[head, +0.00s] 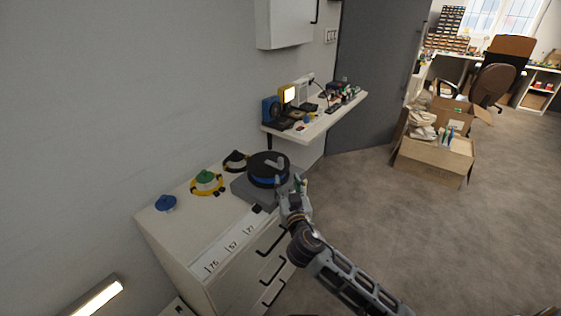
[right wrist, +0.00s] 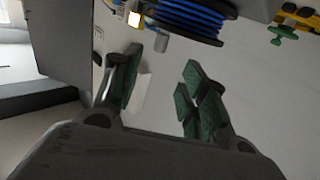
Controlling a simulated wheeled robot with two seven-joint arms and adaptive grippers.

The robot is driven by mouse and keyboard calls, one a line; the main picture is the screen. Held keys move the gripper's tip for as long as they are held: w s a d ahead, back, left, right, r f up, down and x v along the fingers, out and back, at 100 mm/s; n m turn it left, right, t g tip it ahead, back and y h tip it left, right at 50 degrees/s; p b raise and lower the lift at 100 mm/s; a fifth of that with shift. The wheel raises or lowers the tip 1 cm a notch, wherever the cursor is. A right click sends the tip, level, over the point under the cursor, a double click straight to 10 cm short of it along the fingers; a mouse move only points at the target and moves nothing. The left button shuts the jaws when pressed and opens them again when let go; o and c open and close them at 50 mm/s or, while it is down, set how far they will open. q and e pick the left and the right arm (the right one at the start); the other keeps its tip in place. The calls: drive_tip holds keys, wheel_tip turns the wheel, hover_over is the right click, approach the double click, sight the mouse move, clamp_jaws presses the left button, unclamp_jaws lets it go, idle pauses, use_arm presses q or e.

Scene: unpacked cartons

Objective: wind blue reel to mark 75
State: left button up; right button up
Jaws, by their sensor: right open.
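The blue reel (head: 267,182), a black-flanged drum with a blue winding, sits on a grey base (head: 246,193) on top of the white cabinet. A light grey piece, perhaps its handle, lies across its top. In the right wrist view the blue winding (right wrist: 188,18) shows at the top edge, beyond the fingers. My right gripper (head: 291,184) is open and empty at the near right side of the reel. Its two green-padded fingers (right wrist: 160,88) stand apart in the wrist view. Whether a fingertip touches the reel I cannot tell. No mark is legible on the reel. My left gripper is not in view.
A blue knob-like piece (head: 165,203), a green-and-yellow reel (head: 207,183) and a dark reel (head: 236,161) stand left of the base. Numbered cards (head: 231,247) lie along the front edge. A cluttered wall shelf (head: 322,122) is behind. Open floor lies right.

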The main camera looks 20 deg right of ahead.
sight(281, 162)
drive_tip(key=shift+w, duration=0.2)
drive_tip(key=shift+w+d, duration=0.25)
drive_tip(key=shift+w, duration=1.95)
drive_tip(key=shift+w+d, duration=0.3)
drive_tip(key=shift+w, duration=1.95)
drive_tip(key=shift+w+d, duration=0.25)
drive_tip(key=shift+w, duration=1.95)
clamp_jaws()
